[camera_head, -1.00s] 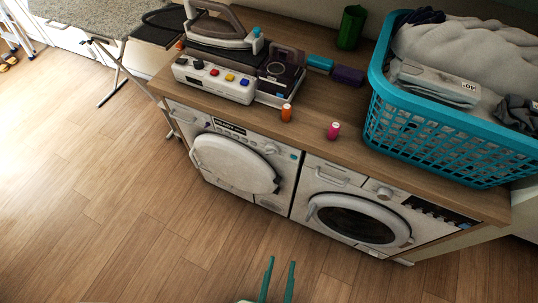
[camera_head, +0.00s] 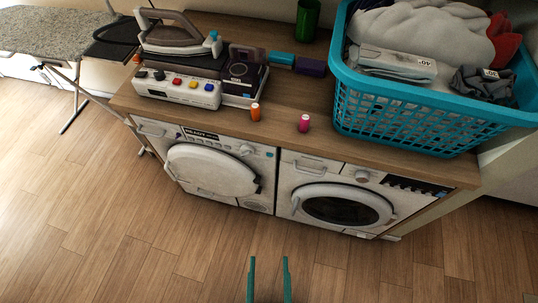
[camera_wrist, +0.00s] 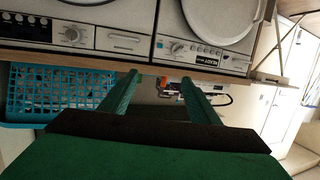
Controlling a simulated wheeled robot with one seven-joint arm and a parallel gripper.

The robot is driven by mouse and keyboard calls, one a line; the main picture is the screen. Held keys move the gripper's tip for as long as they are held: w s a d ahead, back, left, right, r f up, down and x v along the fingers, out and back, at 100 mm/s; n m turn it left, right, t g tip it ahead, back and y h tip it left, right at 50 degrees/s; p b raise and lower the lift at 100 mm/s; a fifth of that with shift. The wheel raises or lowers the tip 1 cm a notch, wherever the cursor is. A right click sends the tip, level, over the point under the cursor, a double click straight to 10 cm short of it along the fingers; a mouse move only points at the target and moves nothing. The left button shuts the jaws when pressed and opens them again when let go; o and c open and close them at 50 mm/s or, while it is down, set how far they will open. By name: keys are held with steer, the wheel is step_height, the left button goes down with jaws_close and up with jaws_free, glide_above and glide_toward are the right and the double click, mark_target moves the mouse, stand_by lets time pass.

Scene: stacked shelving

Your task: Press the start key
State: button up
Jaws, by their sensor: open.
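Two white front-loading machines stand side by side under a wooden counter. The left machine (camera_head: 212,172) has a closed pale door and a dark display (camera_head: 201,134) with a knob and small keys beside it. The right machine (camera_head: 335,197) has a dark round window and a knob, with a small blue mark near the right end of its panel. I cannot tell which key is the start key. My gripper (camera_head: 268,262) is open and empty, in front of the machines and apart from them. In the wrist view my gripper (camera_wrist: 160,78) appears below the panels, which look upside down.
On the counter (camera_head: 215,128) are an iron (camera_head: 180,38), a box with coloured buttons (camera_head: 178,88), an orange spool (camera_head: 255,112), a pink spool (camera_head: 304,123) and a teal laundry basket (camera_head: 400,115). An ironing board (camera_head: 50,32) stands left. The floor before the machines is clear.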

steer(key=shift+s, duration=0.15)
jaws_close()
stand_by(1.4)
